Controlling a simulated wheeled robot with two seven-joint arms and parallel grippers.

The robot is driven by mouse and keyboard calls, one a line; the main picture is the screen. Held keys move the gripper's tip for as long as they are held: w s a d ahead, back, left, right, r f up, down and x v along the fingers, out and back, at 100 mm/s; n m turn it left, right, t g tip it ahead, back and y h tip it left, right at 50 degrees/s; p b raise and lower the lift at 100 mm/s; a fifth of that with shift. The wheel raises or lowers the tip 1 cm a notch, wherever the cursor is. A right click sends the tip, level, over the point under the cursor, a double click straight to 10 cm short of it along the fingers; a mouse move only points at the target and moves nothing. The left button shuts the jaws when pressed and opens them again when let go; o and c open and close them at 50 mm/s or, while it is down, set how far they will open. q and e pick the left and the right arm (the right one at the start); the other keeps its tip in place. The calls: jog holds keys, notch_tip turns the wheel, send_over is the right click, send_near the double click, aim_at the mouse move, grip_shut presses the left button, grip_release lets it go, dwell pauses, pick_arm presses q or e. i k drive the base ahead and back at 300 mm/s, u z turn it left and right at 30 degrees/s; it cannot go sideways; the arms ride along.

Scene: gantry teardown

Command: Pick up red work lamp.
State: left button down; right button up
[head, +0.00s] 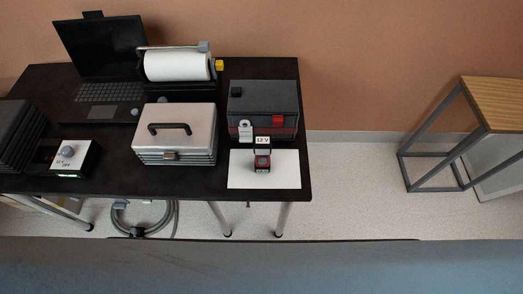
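A small red and black item, which looks like the red work lamp (262,163), stands on a white sheet (288,178) at the right front corner of the black table. A small "12 V" label (262,140) shows just behind it. Its fine details are too small to tell. Neither my left nor my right gripper is in view.
A dark battery-like box (263,98) with a red cap stands behind the sheet. A silver case (175,132), paper roll (178,66), open laptop (102,60) and switch box (70,156) crowd the black table (205,183). A wooden-topped stand (497,100) is far right; floor between is clear.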

aim_at(263, 143)
jog(key=z, duration=2.1)
jog(key=k, duration=1.3)
jog(key=u, duration=1.85)
jog(key=i, duration=0.55)
jog(key=u, duration=0.1)
